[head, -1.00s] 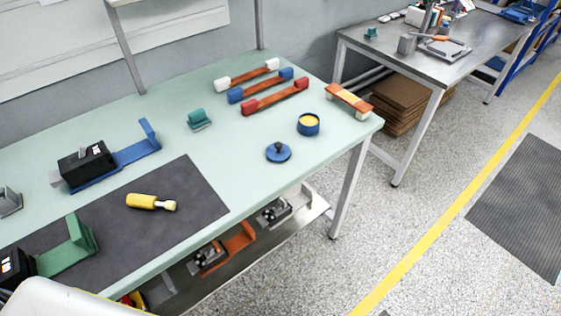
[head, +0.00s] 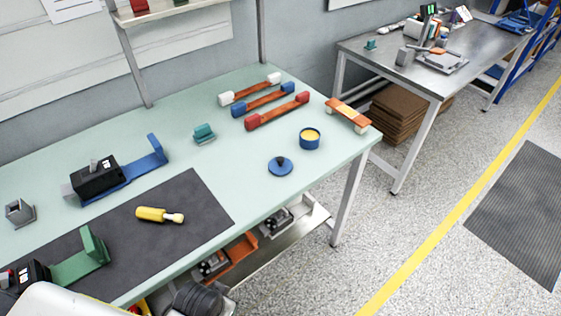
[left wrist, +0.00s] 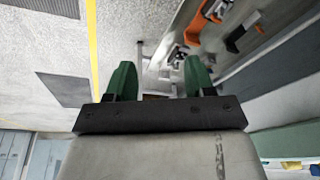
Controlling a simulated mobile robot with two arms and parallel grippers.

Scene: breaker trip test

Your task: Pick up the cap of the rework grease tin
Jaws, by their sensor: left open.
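The rework grease tin (head: 310,139) is a blue round tin, open at the top, with yellow grease inside. It stands near the right end of the pale green bench. Its cap (head: 280,167) is a blue disc with a dark knob on top. It lies on the bench, apart from the tin, nearer the front edge. My left gripper (left wrist: 160,80) shows in the left wrist view with two green fingers spread apart and nothing between them. Neither the tin nor the cap can be made out in that view.
A dark mat (head: 150,232) with a yellow-handled tool (head: 154,214) lies left of the cap. Red, blue and white-ended bars (head: 277,111) lie behind the tin, and an orange bar (head: 347,114) is to its right. A lower shelf (head: 290,244) runs under the bench.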

